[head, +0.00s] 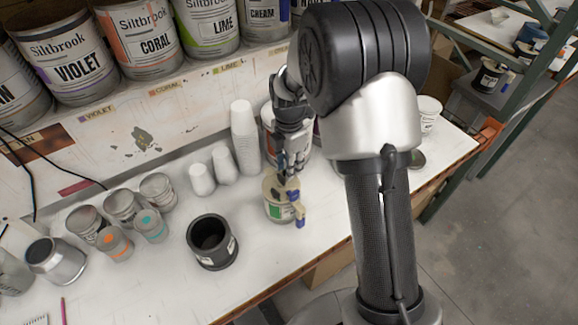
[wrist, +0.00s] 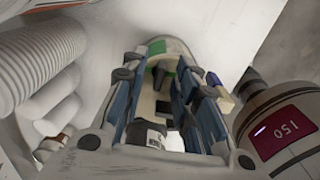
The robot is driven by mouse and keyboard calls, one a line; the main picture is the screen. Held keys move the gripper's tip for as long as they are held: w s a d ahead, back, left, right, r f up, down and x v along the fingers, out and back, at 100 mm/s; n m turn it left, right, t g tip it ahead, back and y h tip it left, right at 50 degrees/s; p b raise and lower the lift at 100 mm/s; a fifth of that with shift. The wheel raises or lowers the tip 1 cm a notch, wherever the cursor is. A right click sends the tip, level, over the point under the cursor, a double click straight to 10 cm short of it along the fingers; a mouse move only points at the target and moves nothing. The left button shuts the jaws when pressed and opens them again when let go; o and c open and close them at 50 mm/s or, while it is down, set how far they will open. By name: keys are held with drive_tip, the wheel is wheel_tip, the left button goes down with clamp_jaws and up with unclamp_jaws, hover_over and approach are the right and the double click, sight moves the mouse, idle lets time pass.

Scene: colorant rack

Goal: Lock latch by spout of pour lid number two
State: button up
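A small can with a green label (head: 277,210) stands on the white bench, with a tan pour lid (head: 272,187) on top. A tan and blue latch piece (head: 299,211) sticks out at the lid's right side. My gripper (head: 290,172) is just above the lid, pointing down. In the wrist view the fingers of my gripper (wrist: 160,75) are spread apart, with the pale lid and a dark part of it between them. A tan and blue piece (wrist: 218,88) shows outside the right finger. The fingers hide much of the lid, and I cannot tell whether they touch it. The lid's number is not readable.
Stacked white cups (head: 244,140) stand behind the can. A black container (head: 211,242) and several small cans (head: 122,206) are to the left. Large paint cans line the shelf behind.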

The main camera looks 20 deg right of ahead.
drive_tip(key=shift+f, duration=0.2)
drive_tip(key=shift+c, duration=0.2)
clamp_jaws()
